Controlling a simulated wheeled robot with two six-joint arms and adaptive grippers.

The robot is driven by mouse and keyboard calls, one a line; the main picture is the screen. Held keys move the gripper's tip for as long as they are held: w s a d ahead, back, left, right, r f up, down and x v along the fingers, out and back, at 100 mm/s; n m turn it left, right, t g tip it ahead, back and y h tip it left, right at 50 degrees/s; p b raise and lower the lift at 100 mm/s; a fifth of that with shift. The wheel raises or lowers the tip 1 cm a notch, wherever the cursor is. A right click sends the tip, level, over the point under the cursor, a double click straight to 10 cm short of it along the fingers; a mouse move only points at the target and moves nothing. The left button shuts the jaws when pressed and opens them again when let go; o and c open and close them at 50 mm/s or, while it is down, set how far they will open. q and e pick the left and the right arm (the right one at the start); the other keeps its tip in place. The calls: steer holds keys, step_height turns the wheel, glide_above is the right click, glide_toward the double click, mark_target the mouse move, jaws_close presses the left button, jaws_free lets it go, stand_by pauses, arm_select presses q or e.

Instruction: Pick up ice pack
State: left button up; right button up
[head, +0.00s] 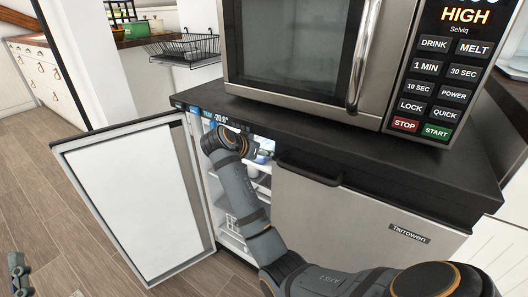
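My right arm comes in from the bottom right and reaches into the open freezer compartment (206,176) under the black counter. My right gripper (262,151) is just inside the opening, below its upper edge. It is small and partly hidden by my wrist, so I cannot tell if it is open or shut. Pale, bluish-white things show beside the gripper and on the shelves below. I cannot make out which of them, if any, is the ice pack.
The white-lined freezer door (135,205) stands open to the left. A closed steel front (375,222) with a dark handle (310,168) is on the right. A microwave (300,50) stands on the counter (430,162).

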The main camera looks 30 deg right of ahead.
steer(key=c, duration=0.4)
